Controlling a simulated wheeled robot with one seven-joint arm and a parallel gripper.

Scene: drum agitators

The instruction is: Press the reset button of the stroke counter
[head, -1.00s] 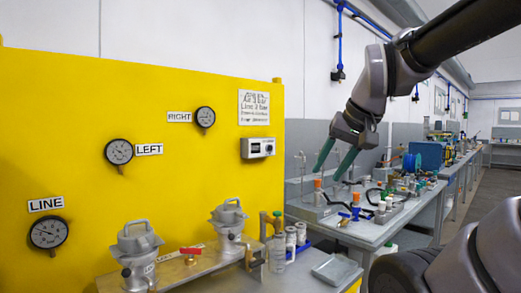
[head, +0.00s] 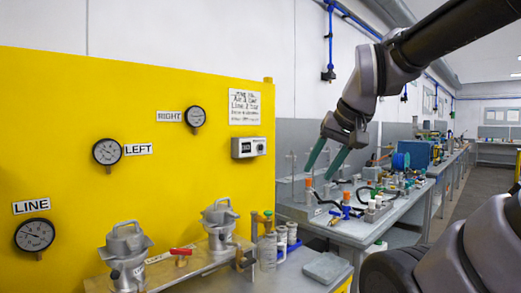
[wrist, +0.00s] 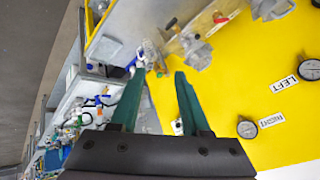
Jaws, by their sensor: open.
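The stroke counter (head: 248,147) is a small pale box with a dark display, fixed to the yellow panel near its right edge, below a paper notice. Its reset button is too small to make out. My gripper (head: 317,176) hangs in the air to the right of the counter, tilted downward with two green fingers spread and nothing between them. It is apart from the panel. In the wrist view my gripper (wrist: 160,70) is open, and a small pale shape, probably the counter, is partly hidden between the fingers.
Gauges labelled LINE (head: 35,235), LEFT (head: 107,152) and RIGHT (head: 195,117) sit on the yellow panel (head: 60,110). Two metal drum units (head: 125,257) (head: 218,225) and a red-handled valve (head: 181,252) stand on a shelf below. A cluttered bench (head: 345,232) extends at right.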

